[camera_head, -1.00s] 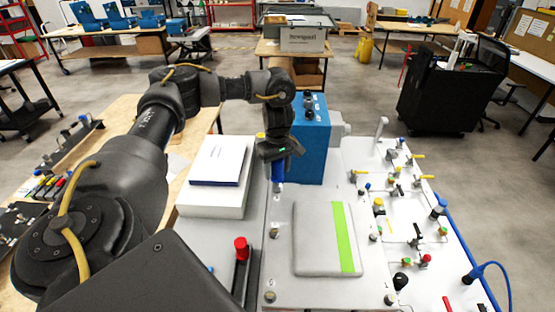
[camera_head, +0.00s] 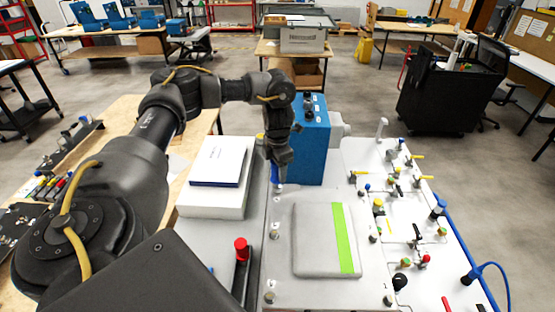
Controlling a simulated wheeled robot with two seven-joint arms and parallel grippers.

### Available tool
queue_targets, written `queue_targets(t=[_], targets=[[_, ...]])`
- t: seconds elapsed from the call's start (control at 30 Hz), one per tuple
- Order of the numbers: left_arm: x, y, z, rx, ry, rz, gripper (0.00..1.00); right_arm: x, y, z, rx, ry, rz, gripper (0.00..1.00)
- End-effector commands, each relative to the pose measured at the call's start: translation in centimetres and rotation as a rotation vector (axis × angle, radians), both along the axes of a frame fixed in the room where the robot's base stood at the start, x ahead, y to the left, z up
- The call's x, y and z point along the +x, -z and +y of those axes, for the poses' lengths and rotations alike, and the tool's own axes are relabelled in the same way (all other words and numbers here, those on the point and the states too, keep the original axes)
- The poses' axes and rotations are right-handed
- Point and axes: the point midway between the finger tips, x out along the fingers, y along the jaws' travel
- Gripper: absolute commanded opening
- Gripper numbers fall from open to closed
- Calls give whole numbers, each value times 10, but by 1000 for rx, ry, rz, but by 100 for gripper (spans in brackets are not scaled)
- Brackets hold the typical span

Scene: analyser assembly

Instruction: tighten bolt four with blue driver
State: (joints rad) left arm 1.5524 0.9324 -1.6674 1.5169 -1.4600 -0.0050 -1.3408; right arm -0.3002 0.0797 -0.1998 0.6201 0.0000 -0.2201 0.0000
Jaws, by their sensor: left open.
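The blue driver (camera_head: 275,173) stands upright at the back left corner of the white plate (camera_head: 318,288), its lower end at the bolt there. My left gripper (camera_head: 281,162) is open, pointing down at the driver's upper part and hiding much of it. I cannot tell whether its fingers touch the driver. Other bolts show on the plate: one at the left edge (camera_head: 276,235), one at the front left (camera_head: 269,297) and one at the front right (camera_head: 389,300). Which bolt is number four cannot be read. My right gripper is not in view.
A grey pad with a green stripe (camera_head: 345,240) lies on the plate. A white box (camera_head: 212,202) with a booklet is to the left. A red-capped part (camera_head: 241,248) stands in front. Valves and fittings crowd the right panel (camera_head: 405,215).

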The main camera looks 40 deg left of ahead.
Motion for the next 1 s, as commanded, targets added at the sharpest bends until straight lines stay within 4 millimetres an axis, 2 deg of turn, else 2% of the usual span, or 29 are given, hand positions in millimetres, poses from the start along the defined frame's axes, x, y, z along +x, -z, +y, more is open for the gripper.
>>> queue_targets(t=[0.2, 0.3, 0.43, 0.67, 1.0], targets=[[1, 0, 0, -1, -375, 0, 52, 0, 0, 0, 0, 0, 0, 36], [1, 0, 0, -1, -500, 0, 52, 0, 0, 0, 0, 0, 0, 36], [1, 0, 0, 0, -576, 0, 52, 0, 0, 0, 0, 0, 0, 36], [1, 0, 0, 0, -581, 0, 52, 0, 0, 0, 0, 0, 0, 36], [1, 0, 0, 0, -580, 0, 7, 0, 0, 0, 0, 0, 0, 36]])
